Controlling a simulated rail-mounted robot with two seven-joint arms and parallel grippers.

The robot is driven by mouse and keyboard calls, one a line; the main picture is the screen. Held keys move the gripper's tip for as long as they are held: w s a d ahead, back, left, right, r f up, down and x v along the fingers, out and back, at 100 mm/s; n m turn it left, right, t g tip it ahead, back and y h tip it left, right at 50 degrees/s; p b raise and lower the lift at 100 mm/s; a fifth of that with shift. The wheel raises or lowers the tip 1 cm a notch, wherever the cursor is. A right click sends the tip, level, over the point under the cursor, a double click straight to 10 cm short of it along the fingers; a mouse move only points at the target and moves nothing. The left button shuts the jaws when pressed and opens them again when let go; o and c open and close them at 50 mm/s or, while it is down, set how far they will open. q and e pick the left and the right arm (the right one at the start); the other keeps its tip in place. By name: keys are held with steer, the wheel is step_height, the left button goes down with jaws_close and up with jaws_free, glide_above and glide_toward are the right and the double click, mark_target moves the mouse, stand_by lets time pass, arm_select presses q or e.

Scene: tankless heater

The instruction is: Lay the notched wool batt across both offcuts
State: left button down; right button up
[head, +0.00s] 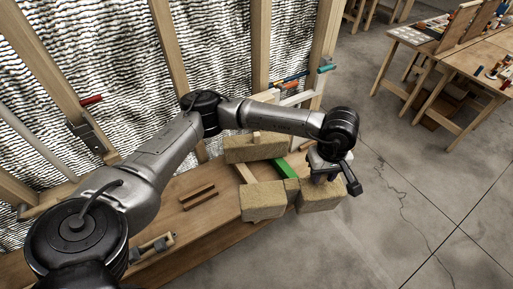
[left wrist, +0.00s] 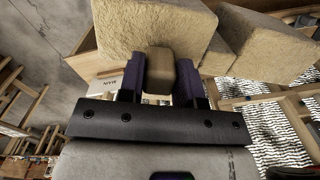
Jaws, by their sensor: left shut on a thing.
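My left gripper (head: 324,172) is over the right-hand tan wool block (head: 322,199) at the bench's right end. In the left wrist view its two fingers (left wrist: 160,80) are shut on a small tan knob (left wrist: 160,68) at the face of a large wool block (left wrist: 150,25). Two more wool blocks lie on the bench: one in front (head: 262,202) and one behind (head: 252,151) with a small knob on top. I cannot tell which one is notched. Two short brown wood strips (head: 198,192), perhaps the offcuts, lie side by side on the bench at left.
The wooden bench (head: 185,222) runs beneath the stud wall with foil-like sheeting (head: 120,55). A green strip (head: 284,168) lies between the blocks. A clamp-like tool (head: 152,246) is near the front left. Concrete floor is open at right, with work tables (head: 455,60) beyond.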

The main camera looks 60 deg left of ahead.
arm_select(q)
steer(key=s+a+f+m, duration=0.2)
steer(key=a+f+m, duration=0.2)
steer(key=a+m, duration=0.4)
steer(key=s+a+f+m+y+b, duration=0.1)
steer(key=a+f+m, duration=0.3)
steer(key=a+m, duration=0.5)
steer(key=s+a+f+m, duration=0.2)
steer(key=a+f+m, duration=0.3)
steer(key=m, duration=1)
steer(key=shift+s+a+y, duration=0.4)
steer(key=shift+a, duration=1.4)
steer(key=shift+b, duration=0.35)
